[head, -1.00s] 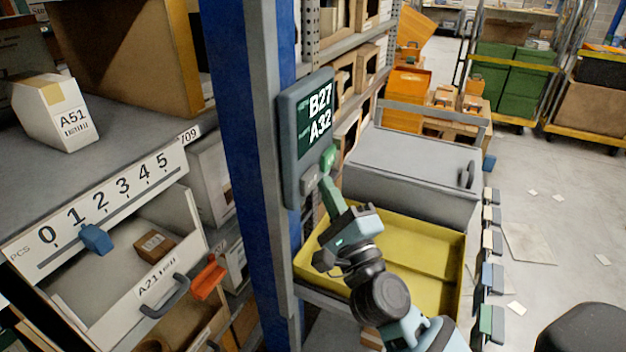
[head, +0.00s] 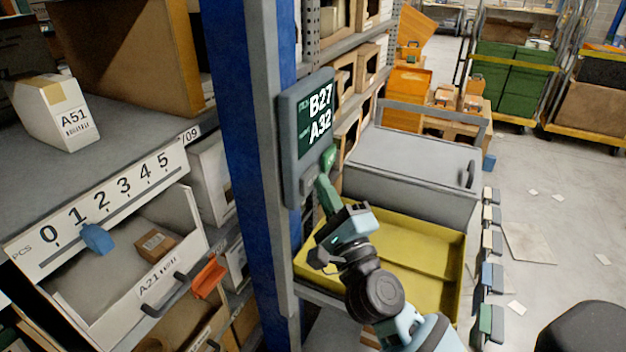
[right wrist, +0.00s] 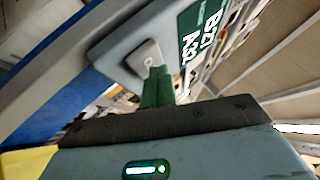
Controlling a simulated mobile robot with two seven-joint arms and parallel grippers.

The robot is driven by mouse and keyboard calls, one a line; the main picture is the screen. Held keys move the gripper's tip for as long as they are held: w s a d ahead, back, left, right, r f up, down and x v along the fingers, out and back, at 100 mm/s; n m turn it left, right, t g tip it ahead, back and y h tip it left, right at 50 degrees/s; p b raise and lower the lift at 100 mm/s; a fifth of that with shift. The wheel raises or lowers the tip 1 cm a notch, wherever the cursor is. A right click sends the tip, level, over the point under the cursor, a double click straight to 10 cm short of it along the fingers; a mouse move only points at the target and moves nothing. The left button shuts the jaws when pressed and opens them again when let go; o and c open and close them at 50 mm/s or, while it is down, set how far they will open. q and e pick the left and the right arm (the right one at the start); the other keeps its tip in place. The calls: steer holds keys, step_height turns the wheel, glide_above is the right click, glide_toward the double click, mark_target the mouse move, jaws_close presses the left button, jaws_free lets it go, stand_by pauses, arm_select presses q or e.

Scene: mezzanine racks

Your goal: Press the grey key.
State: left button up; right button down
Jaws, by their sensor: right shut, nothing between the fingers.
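The grey key (head: 308,182) sits low on the front of a grey panel (head: 290,130) fixed to the rack post; its screen reads B27 and A32. A green key (head: 328,158) is beside it, a little higher to the right. My right gripper (head: 322,182) is shut and empty, its green fingertips at the right edge of the grey key in the head view. In the right wrist view, the grey key (right wrist: 143,57) shows right by the tips of the shut fingers (right wrist: 157,80). I cannot tell whether they touch. My left gripper is not in view.
A blue post (head: 243,150) stands left of the panel. A yellow tray (head: 425,255) lies under my right arm, with a grey lidded bin (head: 410,165) behind it. At left is an open drawer under a 0–5 scale (head: 115,200) with a blue slider (head: 97,239).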

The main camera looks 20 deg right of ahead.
steer(key=shift+w+a, duration=0.2)
stand_by(0.3)
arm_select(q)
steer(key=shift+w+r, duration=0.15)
arm_select(e)
steer(key=shift+s+d, duration=0.15)
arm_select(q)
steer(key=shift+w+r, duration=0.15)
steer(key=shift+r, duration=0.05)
arm_select(e)
steer(key=shift+s+d, duration=0.5)
steer(key=shift+s, duration=0.05)
arm_select(q)
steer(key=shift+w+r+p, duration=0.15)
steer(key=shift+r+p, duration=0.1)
steer(key=shift+p, duration=0.15)
arm_select(e)
steer(key=s+d, duration=0.3)
steer(key=shift+s+d, duration=0.15)
steer(key=shift+s, duration=0.25)
stand_by(0.4)
